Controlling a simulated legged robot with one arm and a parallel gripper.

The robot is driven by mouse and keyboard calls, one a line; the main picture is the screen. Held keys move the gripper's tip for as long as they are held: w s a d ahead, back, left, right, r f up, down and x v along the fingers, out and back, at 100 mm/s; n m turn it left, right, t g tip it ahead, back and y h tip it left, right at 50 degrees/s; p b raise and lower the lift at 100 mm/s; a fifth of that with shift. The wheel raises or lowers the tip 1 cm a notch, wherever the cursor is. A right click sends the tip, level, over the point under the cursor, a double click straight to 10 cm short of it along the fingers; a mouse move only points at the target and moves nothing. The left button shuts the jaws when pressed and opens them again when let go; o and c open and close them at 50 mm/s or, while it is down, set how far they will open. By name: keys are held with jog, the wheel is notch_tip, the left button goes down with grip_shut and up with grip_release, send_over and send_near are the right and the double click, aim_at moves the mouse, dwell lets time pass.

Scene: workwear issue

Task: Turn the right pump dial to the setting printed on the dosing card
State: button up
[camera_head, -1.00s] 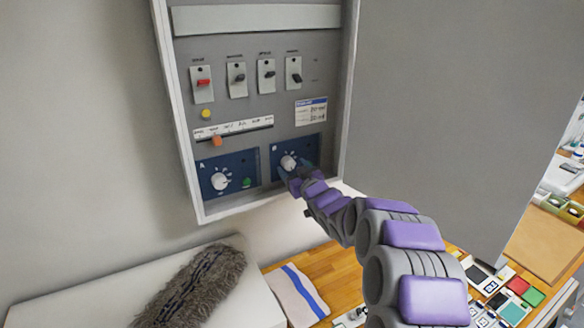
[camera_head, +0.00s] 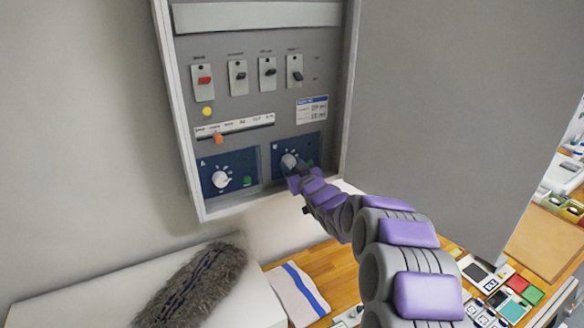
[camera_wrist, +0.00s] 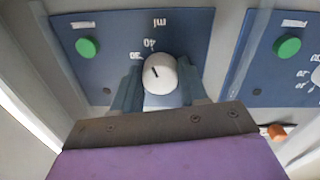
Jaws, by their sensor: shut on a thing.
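The right pump dial is a white round knob (camera_head: 289,161) on the right blue panel (camera_head: 312,143) of the wall cabinet. In the wrist view the knob (camera_wrist: 160,73) has a dark pointer line, with "40" and "ml" printed near it; the exact setting is unclear. My gripper (camera_wrist: 160,88) is shut on the knob, one finger on each side; it also shows in the head view (camera_head: 292,173), partly covering the panel. The dosing card appears to be the white card with a blue header (camera_head: 312,109) above that panel; its print is too small to read.
The left pump dial (camera_head: 220,179) sits beside it, with a green button (camera_head: 247,181). Above are an orange slider (camera_head: 218,138), a yellow button (camera_head: 207,111) and several switches, one red (camera_head: 204,80). A wooden worktop (camera_head: 340,268) lies below.

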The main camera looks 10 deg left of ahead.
jog(key=shift+f+n+b, duration=0.15)
jog(key=shift+n+b, duration=0.15)
jog(key=shift+b, duration=0.6)
jog(key=n+b, duration=0.2)
jog(key=b, duration=0.1)
jog(key=shift+d+f, duration=0.1)
jog(key=shift+f, duration=0.1)
jog(key=n+b, duration=0.4)
jog(key=n, duration=0.1)
jog(key=shift+w+r+b, duration=0.1)
jog(key=shift+r+b, duration=0.1)
jog(key=shift+b, duration=0.15)
jog(key=shift+n+y, duration=0.3)
jog(key=shift+c, duration=0.2)
jog(key=o, duration=1.1)
jog(key=shift+r, duration=0.1)
jog(key=shift+c, duration=0.2)
